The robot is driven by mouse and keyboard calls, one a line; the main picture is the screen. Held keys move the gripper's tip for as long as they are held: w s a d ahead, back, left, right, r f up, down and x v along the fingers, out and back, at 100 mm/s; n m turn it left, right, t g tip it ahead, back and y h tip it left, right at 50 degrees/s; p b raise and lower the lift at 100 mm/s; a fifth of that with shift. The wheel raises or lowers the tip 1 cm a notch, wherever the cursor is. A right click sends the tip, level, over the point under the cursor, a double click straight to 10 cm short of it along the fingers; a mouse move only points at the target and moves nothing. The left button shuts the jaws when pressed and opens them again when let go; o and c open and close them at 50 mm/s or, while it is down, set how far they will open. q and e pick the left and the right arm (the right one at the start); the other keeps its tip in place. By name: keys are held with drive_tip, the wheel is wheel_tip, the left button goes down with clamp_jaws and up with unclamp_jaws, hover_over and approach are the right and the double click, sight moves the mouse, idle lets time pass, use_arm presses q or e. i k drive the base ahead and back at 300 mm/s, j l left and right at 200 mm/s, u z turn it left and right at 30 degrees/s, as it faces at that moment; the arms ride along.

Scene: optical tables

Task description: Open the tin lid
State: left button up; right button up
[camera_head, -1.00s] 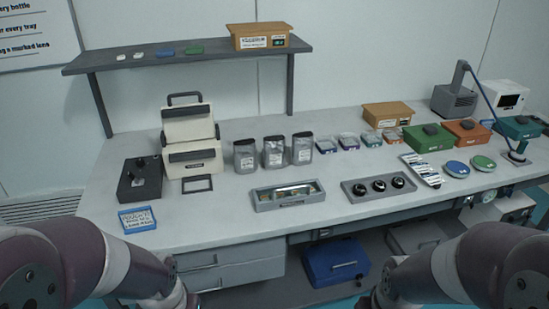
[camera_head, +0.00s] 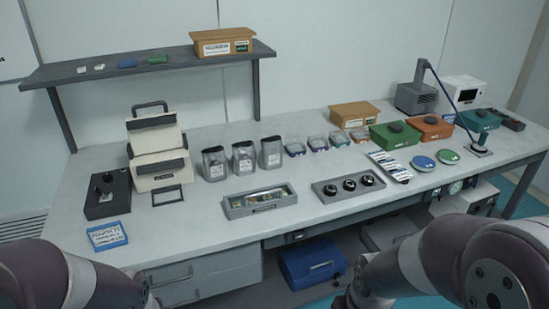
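My two arms come in at the lower left and lower right corners, well in front of the tins. Both grippers are out of the picture, so their state is hidden.
In front of the tins lie a blue disc (camera_head: 423,163), a green disc (camera_head: 448,157) and a lamp (camera_head: 478,150). The front table strip is mostly clear.

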sight(246, 206)
drive_tip(key=i+z, duration=0.1)
drive_tip(key=i, duration=0.85)
